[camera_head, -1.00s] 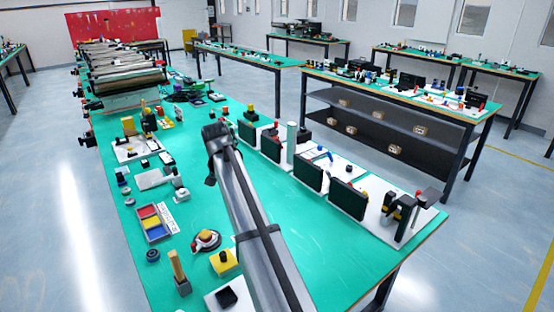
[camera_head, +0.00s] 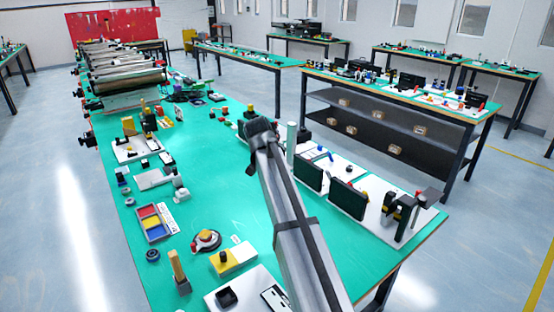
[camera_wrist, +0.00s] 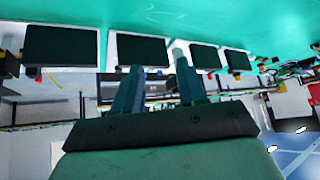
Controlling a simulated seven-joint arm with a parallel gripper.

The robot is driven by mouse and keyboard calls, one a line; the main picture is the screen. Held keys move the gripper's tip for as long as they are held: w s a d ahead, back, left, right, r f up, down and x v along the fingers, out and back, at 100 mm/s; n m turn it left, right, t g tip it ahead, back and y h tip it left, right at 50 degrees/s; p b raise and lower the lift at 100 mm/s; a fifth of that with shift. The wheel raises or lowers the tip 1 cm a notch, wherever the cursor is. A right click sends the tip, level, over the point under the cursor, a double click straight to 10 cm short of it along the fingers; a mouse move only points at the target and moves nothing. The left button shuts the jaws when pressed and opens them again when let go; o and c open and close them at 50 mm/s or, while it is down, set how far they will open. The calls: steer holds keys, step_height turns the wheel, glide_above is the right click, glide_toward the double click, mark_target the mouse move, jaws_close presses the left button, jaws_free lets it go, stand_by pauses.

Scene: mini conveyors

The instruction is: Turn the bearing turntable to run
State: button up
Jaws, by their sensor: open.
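A round device with a dark base, a pale top and a red part (camera_head: 206,240) sits on the near left half of the green table; I take it to be the bearing turntable. A small white label (camera_head: 235,239) lies beside it, too small to read. My arm reaches over the table to the right of it. My gripper is beyond the turntable, hidden by my own wrist in the head view. In the wrist view my gripper (camera_wrist: 158,64) shows two separated fingers, open with nothing between them. The turntable is not in the wrist view.
Dark upright panels (camera_head: 308,175) stand along the table's right side, with a pale cylinder (camera_head: 291,142) close to my wrist. A yellow block (camera_head: 228,259), a wooden post (camera_head: 178,268) and a coloured tray (camera_head: 153,223) surround the turntable. The table's middle is mostly clear.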

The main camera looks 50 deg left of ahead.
steer(key=shift+w+d+r, duration=0.2)
steer(key=shift+w, duration=0.45)
